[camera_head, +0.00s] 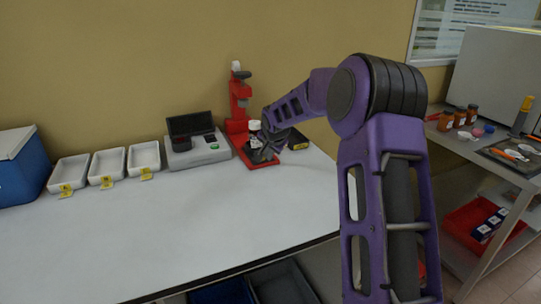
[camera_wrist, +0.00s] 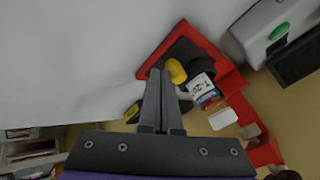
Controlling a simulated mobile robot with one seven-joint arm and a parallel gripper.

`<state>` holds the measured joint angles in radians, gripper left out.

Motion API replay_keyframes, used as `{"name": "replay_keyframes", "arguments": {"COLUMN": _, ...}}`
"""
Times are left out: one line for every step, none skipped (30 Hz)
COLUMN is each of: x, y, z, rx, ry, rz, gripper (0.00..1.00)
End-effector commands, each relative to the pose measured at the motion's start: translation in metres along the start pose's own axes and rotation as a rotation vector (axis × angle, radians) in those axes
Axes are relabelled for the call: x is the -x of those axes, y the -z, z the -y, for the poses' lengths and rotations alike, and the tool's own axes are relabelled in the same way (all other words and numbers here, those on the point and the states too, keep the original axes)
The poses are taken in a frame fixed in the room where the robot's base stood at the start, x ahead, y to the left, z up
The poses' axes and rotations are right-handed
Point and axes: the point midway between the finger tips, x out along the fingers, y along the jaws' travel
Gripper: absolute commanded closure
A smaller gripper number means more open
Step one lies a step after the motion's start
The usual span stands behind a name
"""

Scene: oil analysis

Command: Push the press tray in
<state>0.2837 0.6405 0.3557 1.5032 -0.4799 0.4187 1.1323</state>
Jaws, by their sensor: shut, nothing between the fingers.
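The red press (camera_head: 239,100) stands against the back wall, right of a grey instrument. Its red tray (camera_head: 242,156) extends forward over the white table. In the wrist view the tray (camera_wrist: 208,43) shows as a red rim around a dark surface. A white labelled jar (camera_wrist: 201,88) and a yellow piece (camera_wrist: 177,71) are at the tray, close beyond my fingertips. My gripper (camera_head: 264,155) is over the tray's right side in the head view. In the wrist view my gripper (camera_wrist: 160,72) is shut and empty, its tips near the yellow piece; contact is unclear.
The grey instrument (camera_head: 198,153) with a green button stands close left of the tray. Three white trays (camera_head: 107,164) with yellow tags and a blue box (camera_head: 22,165) are farther left. A black-and-yellow object (camera_head: 298,141) lies right of my gripper. The table front is clear.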

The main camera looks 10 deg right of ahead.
Motion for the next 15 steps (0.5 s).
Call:
{"name": "replay_keyframes", "arguments": {"x": 0.0, "y": 0.0, "z": 0.0, "rx": 0.0, "ry": 0.0, "rz": 0.0, "gripper": 1.0}}
{"name": "replay_keyframes", "arguments": {"x": 0.0, "y": 0.0, "z": 0.0, "rx": 0.0, "ry": 0.0, "rz": 0.0, "gripper": 1.0}}
{"name": "replay_keyframes", "arguments": {"x": 0.0, "y": 0.0, "z": 0.001, "rx": 0.0, "ry": 0.0, "rz": 0.0, "gripper": 1.0}}
{"name": "replay_keyframes", "arguments": {"x": -0.001, "y": 0.001, "z": 0.002, "rx": 0.0, "ry": 0.0, "rz": 0.0, "gripper": 1.0}}
{"name": "replay_keyframes", "arguments": {"x": -0.002, "y": 0.002, "z": 0.004, "rx": 0.001, "ry": 0.001, "rz": 0.0, "gripper": 1.0}}
{"name": "replay_keyframes", "arguments": {"x": -0.004, "y": 0.003, "z": 0.007, "rx": 0.001, "ry": 0.002, "rz": 0.001, "gripper": 1.0}}
{"name": "replay_keyframes", "arguments": {"x": -0.007, "y": 0.005, "z": 0.01, "rx": 0.0, "ry": 0.002, "rz": 0.001, "gripper": 1.0}}
{"name": "replay_keyframes", "arguments": {"x": -0.009, "y": 0.007, "z": 0.013, "rx": -0.001, "ry": 0.003, "rz": 0.0, "gripper": 1.0}}
{"name": "replay_keyframes", "arguments": {"x": -0.013, "y": 0.01, "z": 0.018, "rx": -0.001, "ry": 0.002, "rz": 0.001, "gripper": 1.0}}
{"name": "replay_keyframes", "arguments": {"x": -0.016, "y": 0.012, "z": 0.022, "rx": 0.0, "ry": 0.002, "rz": 0.001, "gripper": 1.0}}
{"name": "replay_keyframes", "arguments": {"x": -0.019, "y": 0.014, "z": 0.026, "rx": 0.0, "ry": 0.002, "rz": 0.001, "gripper": 1.0}}
{"name": "replay_keyframes", "arguments": {"x": -0.023, "y": 0.017, "z": 0.032, "rx": -0.001, "ry": 0.003, "rz": 0.001, "gripper": 1.0}}
{"name": "replay_keyframes", "arguments": {"x": -0.026, "y": 0.019, "z": 0.035, "rx": -0.001, "ry": 0.001, "rz": 0.001, "gripper": 1.0}}
{"name": "replay_keyframes", "arguments": {"x": -0.029, "y": 0.022, "z": 0.039, "rx": 0.0, "ry": 0.001, "rz": 0.001, "gripper": 1.0}}
{"name": "replay_keyframes", "arguments": {"x": -0.032, "y": 0.024, "z": 0.045, "rx": 0.0, "ry": 0.002, "rz": 0.001, "gripper": 1.0}}
